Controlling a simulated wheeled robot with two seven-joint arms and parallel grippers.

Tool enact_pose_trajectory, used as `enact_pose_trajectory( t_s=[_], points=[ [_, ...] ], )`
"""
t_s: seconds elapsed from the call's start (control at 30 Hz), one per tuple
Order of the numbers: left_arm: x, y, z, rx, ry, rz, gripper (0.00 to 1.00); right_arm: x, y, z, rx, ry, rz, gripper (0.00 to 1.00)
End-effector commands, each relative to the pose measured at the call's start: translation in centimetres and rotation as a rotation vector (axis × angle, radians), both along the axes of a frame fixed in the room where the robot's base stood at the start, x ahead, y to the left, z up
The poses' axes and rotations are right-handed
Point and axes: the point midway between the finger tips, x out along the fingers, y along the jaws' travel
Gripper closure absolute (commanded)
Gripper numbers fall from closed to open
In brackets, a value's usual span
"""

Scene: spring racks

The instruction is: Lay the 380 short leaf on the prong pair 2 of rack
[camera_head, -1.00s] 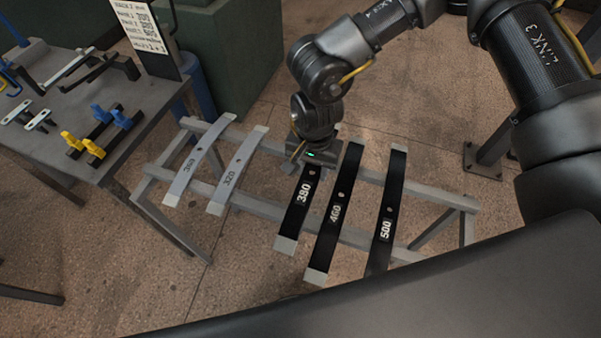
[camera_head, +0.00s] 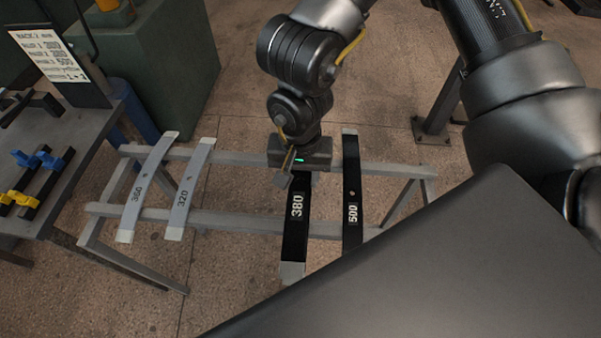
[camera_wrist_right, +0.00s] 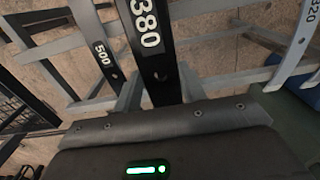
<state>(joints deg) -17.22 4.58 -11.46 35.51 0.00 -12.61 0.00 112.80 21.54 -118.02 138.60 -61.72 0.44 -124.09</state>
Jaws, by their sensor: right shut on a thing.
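The 380 leaf (camera_head: 295,230) is a dark flat strip with a white 380 label and pale tip. My right gripper (camera_head: 295,172) is shut on it near its far end. The wrist view also shows this leaf (camera_wrist_right: 148,55) running out from between the fingers (camera_wrist_right: 160,88). It appears raised in front of the grey stand. Prongs stand on black bars on the table at the left: blue ones (camera_head: 22,158) and yellow ones (camera_head: 28,204). I cannot tell which is pair 2. My left gripper is not in view.
The grey stand (camera_head: 235,221) bears the light 360 leaf (camera_head: 148,190), light 320 leaf (camera_head: 190,190) and dark 500 leaf (camera_head: 352,190). The 460 leaf does not show now. A sign (camera_head: 47,55) headed RACK 2 stands on the grey table (camera_head: 75,135). A green block (camera_head: 165,70) is behind.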

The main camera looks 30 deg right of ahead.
Motion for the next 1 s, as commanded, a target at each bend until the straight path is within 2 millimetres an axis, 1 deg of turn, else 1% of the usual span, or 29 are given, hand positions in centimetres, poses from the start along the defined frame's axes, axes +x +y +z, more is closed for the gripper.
enact_pose_trajectory(
  t_s=[0.03, 0.2, 0.27, 0.37, 0.7, 0.83, 1.0],
  points=[
    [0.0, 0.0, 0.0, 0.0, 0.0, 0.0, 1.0, 0.0, 0.0, 0.1, 0.001, -0.002, 0.001, 0.72],
    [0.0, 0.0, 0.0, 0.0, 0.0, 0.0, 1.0, 0.1, 0.0, 0.1, 0.001, -0.002, 0.004, 0.93],
    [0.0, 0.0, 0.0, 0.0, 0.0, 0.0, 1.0, 0.2, -0.1, 0.1, 0.002, -0.002, 0.02, 0.93],
    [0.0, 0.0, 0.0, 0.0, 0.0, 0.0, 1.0, 0.6, -0.6, 0.3, 0.004, -0.004, 0.092, 0.93],
    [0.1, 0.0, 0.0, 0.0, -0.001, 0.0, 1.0, 2.7, -3.9, 0.9, 0.004, -0.006, 0.48, 0.93],
    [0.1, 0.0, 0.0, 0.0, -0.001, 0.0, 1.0, 3.0, -4.7, 1.1, 0.002, -0.004, 0.563, 0.93],
    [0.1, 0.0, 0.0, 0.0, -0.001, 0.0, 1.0, 3.1, -5.0, 1.1, 0.001, -0.003, 0.595, 0.93]
  ],
)
